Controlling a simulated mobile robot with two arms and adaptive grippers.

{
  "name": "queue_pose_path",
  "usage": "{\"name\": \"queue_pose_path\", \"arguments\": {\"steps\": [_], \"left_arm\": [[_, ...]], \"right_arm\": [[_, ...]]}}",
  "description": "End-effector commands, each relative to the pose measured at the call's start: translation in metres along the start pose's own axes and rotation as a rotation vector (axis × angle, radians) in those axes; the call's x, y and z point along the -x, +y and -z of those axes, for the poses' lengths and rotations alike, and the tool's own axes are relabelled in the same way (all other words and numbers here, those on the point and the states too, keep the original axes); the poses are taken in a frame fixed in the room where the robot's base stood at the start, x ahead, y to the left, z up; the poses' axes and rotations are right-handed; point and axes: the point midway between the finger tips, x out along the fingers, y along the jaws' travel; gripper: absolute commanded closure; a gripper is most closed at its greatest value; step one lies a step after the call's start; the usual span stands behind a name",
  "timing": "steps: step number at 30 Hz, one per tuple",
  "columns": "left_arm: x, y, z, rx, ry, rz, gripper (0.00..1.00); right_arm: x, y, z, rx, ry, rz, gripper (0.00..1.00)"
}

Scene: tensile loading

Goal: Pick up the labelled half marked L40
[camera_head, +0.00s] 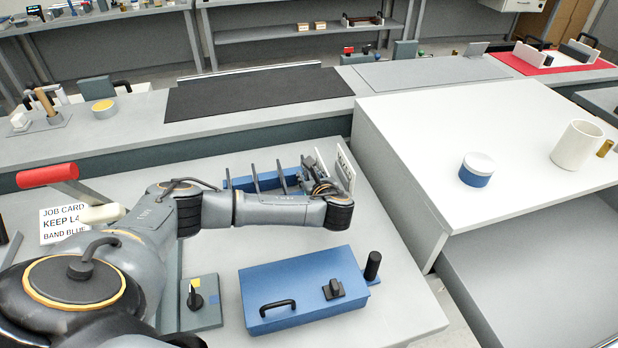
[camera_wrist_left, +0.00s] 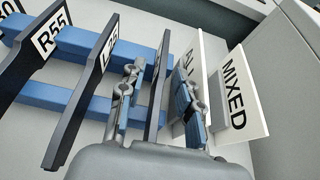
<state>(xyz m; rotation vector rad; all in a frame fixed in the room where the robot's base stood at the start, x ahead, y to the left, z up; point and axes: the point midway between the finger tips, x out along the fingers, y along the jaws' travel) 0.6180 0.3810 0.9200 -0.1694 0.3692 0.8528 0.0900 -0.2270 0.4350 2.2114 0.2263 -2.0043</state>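A blue rack (camera_wrist_left: 60,97) holds several dark upright plates with white labels; it also shows in the head view (camera_head: 240,183). In the left wrist view one plate reads R55 (camera_wrist_left: 48,40), and the plate to its right has a label starting with L (camera_wrist_left: 84,92), its digits hard to read. No label reading L40 is clearly visible. My right gripper is out of view.
White signs, one reading MIXED (camera_wrist_left: 236,92), stand close to the right finger. A blue box with a handle (camera_head: 300,290) and a small switch unit (camera_head: 200,302) lie in front. A job card (camera_head: 62,222) is partly covered. A raised white table (camera_head: 420,125) is at right.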

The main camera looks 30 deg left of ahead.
Motion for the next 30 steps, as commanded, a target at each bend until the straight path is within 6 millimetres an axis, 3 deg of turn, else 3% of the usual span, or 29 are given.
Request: {"name": "queue_pose_path", "arguments": {"steps": [4,9,23,30], "left_arm": [[0.000,0.000,0.000,0.000,0.000,0.001,0.68],[0.001,0.000,0.000,0.000,0.000,0.001,1.00],[0.001,-0.001,-0.002,0.002,-0.002,0.001,1.00],[0.006,0.000,-0.018,0.006,-0.003,0.001,1.00]], "right_arm": [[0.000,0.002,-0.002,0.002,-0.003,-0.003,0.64],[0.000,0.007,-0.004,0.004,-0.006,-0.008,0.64],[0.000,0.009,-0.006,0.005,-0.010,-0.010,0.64],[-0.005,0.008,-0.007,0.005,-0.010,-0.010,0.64]]}}
